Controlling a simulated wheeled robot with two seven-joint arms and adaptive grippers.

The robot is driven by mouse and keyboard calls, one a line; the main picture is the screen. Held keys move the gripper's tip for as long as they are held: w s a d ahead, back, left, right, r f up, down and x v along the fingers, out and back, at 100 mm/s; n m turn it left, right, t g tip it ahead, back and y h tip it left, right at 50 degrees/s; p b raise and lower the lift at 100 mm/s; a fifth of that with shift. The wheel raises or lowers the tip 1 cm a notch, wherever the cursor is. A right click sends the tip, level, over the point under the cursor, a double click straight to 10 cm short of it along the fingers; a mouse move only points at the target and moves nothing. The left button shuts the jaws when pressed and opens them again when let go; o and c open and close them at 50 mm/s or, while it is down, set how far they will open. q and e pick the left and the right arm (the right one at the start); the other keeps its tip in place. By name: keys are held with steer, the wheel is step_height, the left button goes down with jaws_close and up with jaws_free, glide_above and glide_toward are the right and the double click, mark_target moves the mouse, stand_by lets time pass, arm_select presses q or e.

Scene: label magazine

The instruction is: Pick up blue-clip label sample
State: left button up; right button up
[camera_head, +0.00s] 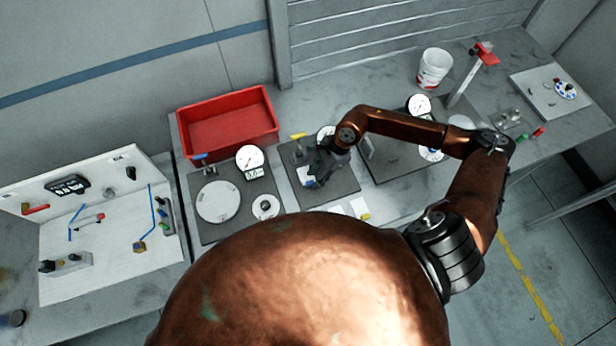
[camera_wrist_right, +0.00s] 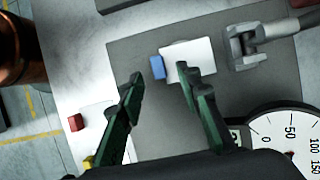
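The blue-clip label sample is a white card (camera_wrist_right: 200,52) with a blue clip (camera_wrist_right: 157,67) on its left edge in the right wrist view. It lies flat on a dark grey mat (camera_wrist_right: 135,48). In the head view the sample (camera_head: 306,176) shows on the middle mat, partly hidden by my gripper. My right gripper (camera_wrist_right: 159,74) is open, with its two green fingers spread above the mat. The blue clip appears between the fingertips and the right fingertip overlaps the card; contact cannot be told. In the head view my right gripper (camera_head: 317,168) is over the sample. My left gripper is not in view.
A dial gauge (camera_wrist_right: 285,140) and a grey metal fitting (camera_wrist_right: 245,48) are close to the sample. A red block (camera_wrist_right: 75,122) lies at lower left. A red bin (camera_head: 228,125) and a round scale (camera_head: 218,201) are to the left; a white bucket (camera_head: 434,68) stands behind right.

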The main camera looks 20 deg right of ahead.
steer(key=shift+x, duration=0.85)
steer(key=shift+c, duration=0.3)
jaws_close()
steer(key=shift+r, duration=0.15)
